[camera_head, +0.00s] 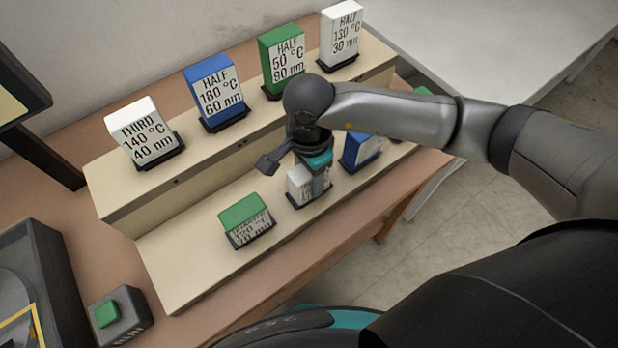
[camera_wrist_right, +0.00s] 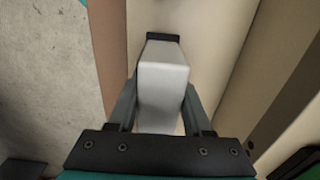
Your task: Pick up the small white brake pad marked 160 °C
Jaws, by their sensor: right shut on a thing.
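A small white brake pad (camera_head: 297,186) stands on the lower step of the rack, between a green pad and a blue pad. My right gripper (camera_head: 312,182) reaches down over it and is shut on it. In the right wrist view the white pad (camera_wrist_right: 163,85) sits between the two fingers of the gripper (camera_wrist_right: 161,112), seen from above. Its label is mostly hidden by the gripper, so the marking cannot be read. I cannot tell whether the pad is clear of its black holder. My left gripper is not in view.
On the lower step are a green pad (camera_head: 246,217) and a blue pad (camera_head: 357,150). The upper step (camera_head: 115,185) holds white (camera_head: 141,133), blue (camera_head: 214,90), green (camera_head: 283,60) and another white pad (camera_head: 341,32). A box with a green button (camera_head: 107,313) is at lower left.

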